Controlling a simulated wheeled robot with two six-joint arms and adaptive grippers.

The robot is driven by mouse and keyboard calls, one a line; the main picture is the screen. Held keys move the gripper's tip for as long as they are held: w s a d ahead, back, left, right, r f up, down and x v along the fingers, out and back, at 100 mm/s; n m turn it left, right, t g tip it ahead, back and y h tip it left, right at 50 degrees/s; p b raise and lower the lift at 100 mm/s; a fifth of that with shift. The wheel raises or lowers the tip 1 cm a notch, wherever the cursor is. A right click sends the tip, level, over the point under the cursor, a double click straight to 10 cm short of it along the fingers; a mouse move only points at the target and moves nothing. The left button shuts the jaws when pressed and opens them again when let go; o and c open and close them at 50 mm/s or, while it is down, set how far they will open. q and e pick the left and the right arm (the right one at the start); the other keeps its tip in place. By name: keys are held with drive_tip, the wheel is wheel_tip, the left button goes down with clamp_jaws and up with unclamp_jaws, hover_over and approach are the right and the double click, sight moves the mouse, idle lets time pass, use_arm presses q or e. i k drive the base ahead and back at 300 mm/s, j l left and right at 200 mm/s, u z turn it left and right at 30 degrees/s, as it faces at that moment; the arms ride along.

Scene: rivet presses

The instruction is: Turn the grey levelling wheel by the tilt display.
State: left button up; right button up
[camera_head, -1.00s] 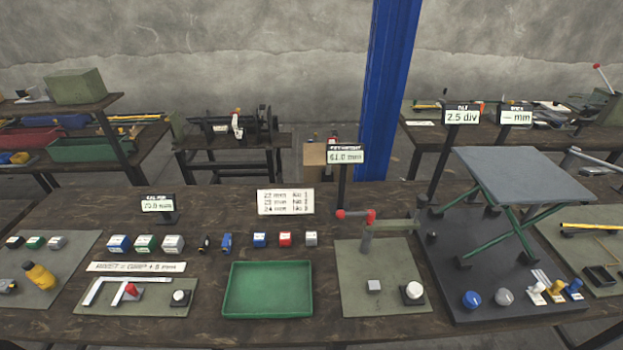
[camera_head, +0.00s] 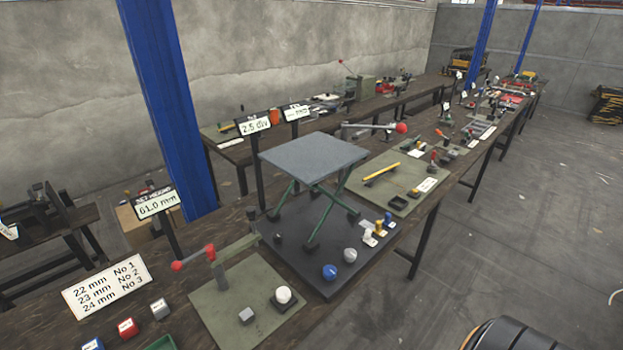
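The grey levelling wheel (camera_head: 350,255) is a small round knob on the front part of a dark base plate (camera_head: 303,268), beside a similar blue knob (camera_head: 330,272). The tilt display (camera_head: 255,126) reads 2.5 div and stands on a post behind the plate. A grey table top (camera_head: 312,152) on green crossed legs rises from the same plate, behind the wheel. Neither of my grippers shows in this view.
Small white, yellow and blue levers (camera_head: 379,229) stand right of the wheel. A green mat with a white knob (camera_head: 283,295) and a red-ended lever (camera_head: 195,257) lies to its left. The floor (camera_head: 480,255) in front of the bench is open.

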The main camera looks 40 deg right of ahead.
sight(349, 254)
drive_tip(key=z, duration=1.25)
